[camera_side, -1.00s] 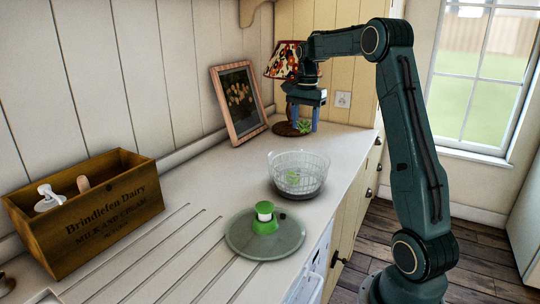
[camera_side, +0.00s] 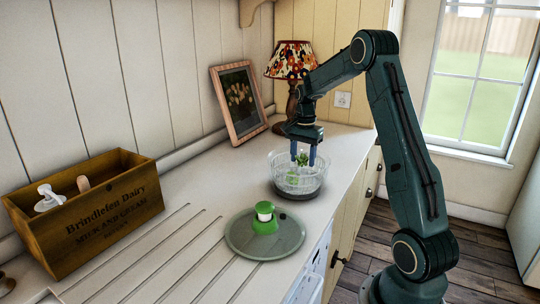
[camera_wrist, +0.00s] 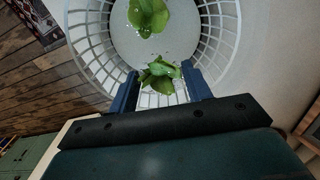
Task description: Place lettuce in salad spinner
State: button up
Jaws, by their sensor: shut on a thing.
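The salad spinner basket (camera_side: 298,186) stands on the counter in the side view, a clear slatted bowl. My gripper (camera_side: 303,160) is above its opening, pointing down, shut on a green lettuce piece (camera_side: 302,159). In the wrist view the held lettuce (camera_wrist: 160,74) is between the two blue fingers of my gripper (camera_wrist: 160,88), over the near part of the basket (camera_wrist: 217,35). Another lettuce leaf (camera_wrist: 149,15) lies inside the basket towards the top of the picture. The spinner lid (camera_side: 264,236) with a green and white knob lies flat on the counter in front of the basket.
A wooden crate (camera_side: 85,210) with a white-handled item stands at the left. A framed picture (camera_side: 238,103) leans on the wall, and a lamp (camera_side: 290,62) stands behind my gripper. The counter's front edge is close to the basket's right. The counter left of the basket is clear.

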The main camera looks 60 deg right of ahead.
aim_at(302, 167)
jog(key=shift+f, duration=2.05)
jog(key=shift+f, duration=0.1)
jog(key=o, duration=0.6)
jog(key=shift+o, duration=0.2)
notch_tip(302, 167, up, 12)
jog(key=shift+r, duration=0.15)
jog(key=shift+a, duration=0.1)
